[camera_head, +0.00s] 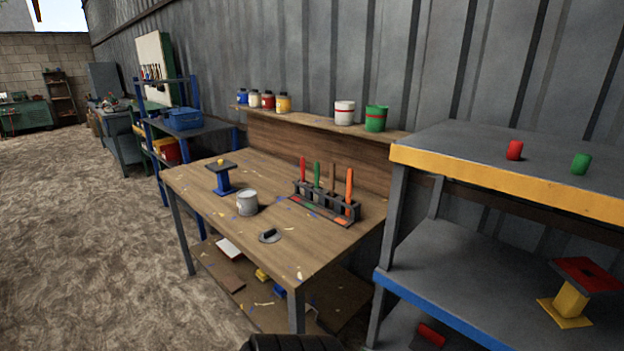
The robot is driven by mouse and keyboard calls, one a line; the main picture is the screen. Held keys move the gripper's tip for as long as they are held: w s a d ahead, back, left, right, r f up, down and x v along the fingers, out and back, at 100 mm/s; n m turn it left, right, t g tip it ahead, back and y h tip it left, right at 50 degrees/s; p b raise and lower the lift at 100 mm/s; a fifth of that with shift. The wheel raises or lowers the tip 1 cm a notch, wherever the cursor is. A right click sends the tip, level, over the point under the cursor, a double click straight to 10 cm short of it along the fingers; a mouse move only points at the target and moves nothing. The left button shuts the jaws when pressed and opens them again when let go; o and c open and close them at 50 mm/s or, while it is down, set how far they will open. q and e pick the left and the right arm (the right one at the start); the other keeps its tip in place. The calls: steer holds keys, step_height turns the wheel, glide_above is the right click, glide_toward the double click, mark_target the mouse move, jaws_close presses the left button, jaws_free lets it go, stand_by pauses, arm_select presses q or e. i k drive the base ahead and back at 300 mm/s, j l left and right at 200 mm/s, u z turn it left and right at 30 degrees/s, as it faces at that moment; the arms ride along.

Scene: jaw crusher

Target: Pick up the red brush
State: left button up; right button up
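A dark rack (325,205) stands on the wooden workbench (215,200) and holds several upright handles. The red handle (302,169) is the leftmost and looks like the red brush; its lower end is hidden in the rack. To its right are a green handle (317,175), a brown handle (332,177) and an orange handle (349,186). Neither of my grippers can be made out. A dark ribbed shape at the bottom edge cannot be identified for certain.
A grey can (247,203), a blue stand (222,178) and a dark flat tool (269,236) are on the bench. A shelf (320,124) behind holds jars and cans. A yellow-edged shelf unit (500,181) stands close on the right. The floor at left is clear.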

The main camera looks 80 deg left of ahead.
mark_target(303, 166)
steer(key=u, duration=2.65)
